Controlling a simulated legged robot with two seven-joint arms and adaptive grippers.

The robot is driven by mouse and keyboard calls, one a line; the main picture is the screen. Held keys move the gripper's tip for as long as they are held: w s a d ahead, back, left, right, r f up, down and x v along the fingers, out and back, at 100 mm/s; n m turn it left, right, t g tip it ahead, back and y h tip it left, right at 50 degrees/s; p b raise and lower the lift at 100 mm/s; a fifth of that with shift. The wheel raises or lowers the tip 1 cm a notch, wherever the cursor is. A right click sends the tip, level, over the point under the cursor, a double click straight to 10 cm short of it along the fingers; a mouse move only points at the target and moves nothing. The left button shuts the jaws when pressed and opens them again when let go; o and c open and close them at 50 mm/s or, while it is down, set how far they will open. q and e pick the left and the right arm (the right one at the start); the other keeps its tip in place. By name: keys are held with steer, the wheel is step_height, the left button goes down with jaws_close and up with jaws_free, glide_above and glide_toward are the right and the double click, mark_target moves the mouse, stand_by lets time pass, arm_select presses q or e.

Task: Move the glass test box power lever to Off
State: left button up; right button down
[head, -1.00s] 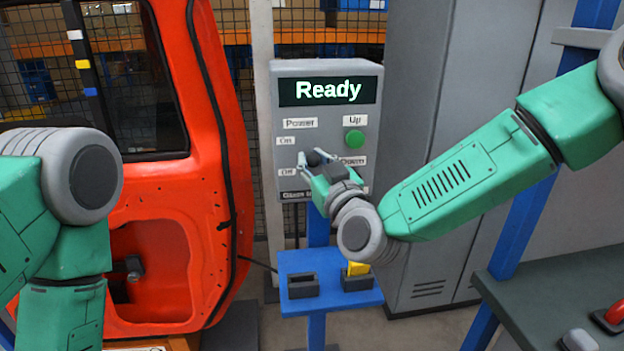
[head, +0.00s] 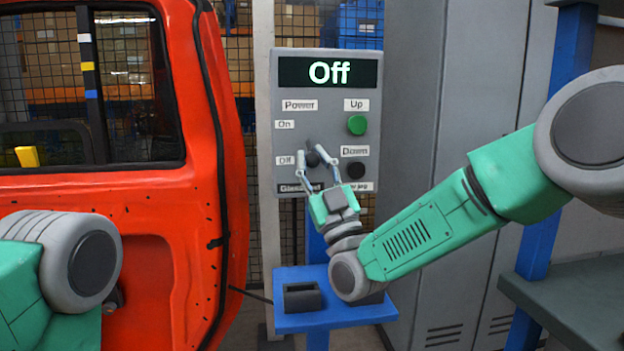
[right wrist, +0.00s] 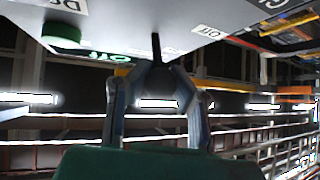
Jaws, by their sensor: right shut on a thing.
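The glass test box (head: 372,108) is a grey panel on a post, and its screen (head: 328,72) reads "Off". Its power lever (head: 313,158) has a dark knob, level with the "Off" label (head: 285,160) and below the "On" label (head: 285,125). My right gripper (head: 316,154) has its fingers shut around the lever. In the right wrist view the dark lever stem (right wrist: 156,46) comes down from the panel between the fingertips (right wrist: 158,66). My left arm shows at the lower left, but its gripper is out of view.
A green Up button (head: 357,125) and a black Down button (head: 356,170) sit right of the lever. An orange-red door (head: 215,150) stands close on the left. A blue shelf (head: 290,322) with a dark holder is below the box. Grey cabinets (head: 412,80) stand behind.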

steer(key=shift+a+f+n+y+b, duration=0.2)
steer(key=shift+f+n+y+b, duration=0.15)
steer(key=shift+f+y, duration=0.25)
steer(key=c, duration=1.3)
jaws_free()
steer(key=shift+r, duration=0.1)
steer(key=shift+c, duration=0.2)
steer(key=shift+d+r, duration=0.1)
steer(key=shift+r, duration=0.05)
steer(key=shift+s, duration=0.1)
steer(key=shift+s+d+f, duration=0.2)
steer(key=shift+f, duration=0.15)
steer(key=v, duration=1.1)
